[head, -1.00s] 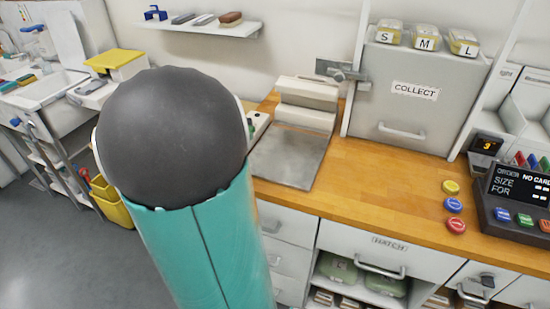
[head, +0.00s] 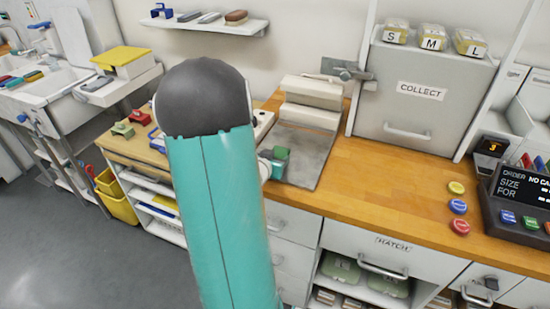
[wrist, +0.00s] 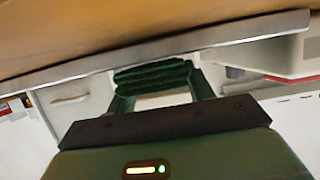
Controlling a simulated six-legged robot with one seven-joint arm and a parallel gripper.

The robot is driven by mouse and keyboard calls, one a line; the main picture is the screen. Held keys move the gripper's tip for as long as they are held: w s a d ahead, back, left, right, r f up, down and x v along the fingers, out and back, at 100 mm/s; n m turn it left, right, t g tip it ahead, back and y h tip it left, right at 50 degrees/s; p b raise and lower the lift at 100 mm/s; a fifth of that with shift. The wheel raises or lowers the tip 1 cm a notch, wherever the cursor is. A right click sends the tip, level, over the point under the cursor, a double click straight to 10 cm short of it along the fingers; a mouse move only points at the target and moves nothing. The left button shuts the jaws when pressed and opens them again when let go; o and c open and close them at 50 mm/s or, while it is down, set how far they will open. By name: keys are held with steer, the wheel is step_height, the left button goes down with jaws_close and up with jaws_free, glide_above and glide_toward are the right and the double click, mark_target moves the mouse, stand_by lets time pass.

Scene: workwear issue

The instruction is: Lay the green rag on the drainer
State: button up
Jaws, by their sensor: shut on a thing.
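The green rag (wrist: 152,75) is a dark green folded cloth, held between the two fingers of my gripper (wrist: 160,87) in the wrist view. The gripper is shut on it. In the head view my arm hides part of the bench, and a small green part of the gripper end (head: 277,163) shows over or near the grey metal plate; I cannot make out the rag there. A white sink unit (head: 45,92) stands at the far left, with several small coloured things at its left side. I cannot tell for sure which part is the drainer.
The wooden counter (head: 370,170) is clear in the middle. A grey COLLECT cabinet (head: 421,88) stands behind it, with an order console (head: 520,200) at right. A low shelf unit with red and green things (head: 123,129) and a yellow bin (head: 117,205) stand left of my arm.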

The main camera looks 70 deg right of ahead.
steer(key=shift+f, duration=0.1)
steer(key=o, duration=1)
steer(key=shift+o, duration=0.2)
steer(key=shift+r, duration=0.2)
